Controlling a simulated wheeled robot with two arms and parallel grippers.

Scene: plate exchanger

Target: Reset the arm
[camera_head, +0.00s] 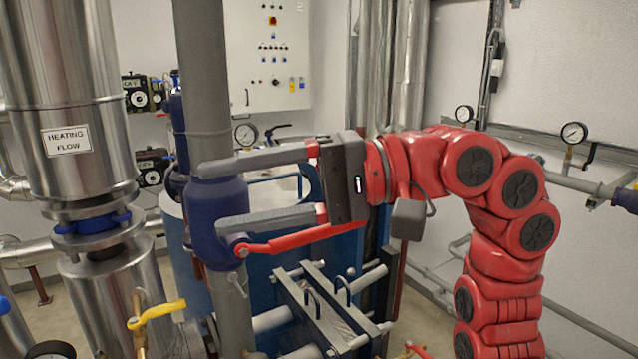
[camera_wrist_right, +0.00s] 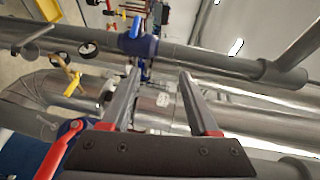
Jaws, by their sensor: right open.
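My right arm (camera_head: 500,230) is red and comes in from the right. Its right gripper (camera_head: 210,198) points left with two long grey fingers spread apart. In the head view the fingers overlap a dark blue valve body (camera_head: 208,215) on a grey vertical pipe; I cannot tell whether they touch it. A red lever (camera_head: 290,241) runs from the valve, just below the lower finger. In the wrist view the open right gripper (camera_wrist_right: 159,72) has nothing between its fingers, and a red lever (camera_wrist_right: 58,150) shows at lower left. My left gripper is not in view.
A steel pipe (camera_head: 70,60) labelled "HEATING FLOW" stands at left. A yellow valve handle (camera_head: 157,313) is at lower left. A blue tank and metal plate frame (camera_head: 325,320) sit below the gripper. Gauges (camera_head: 573,132) and wall pipes are behind, with a control cabinet (camera_head: 268,95).

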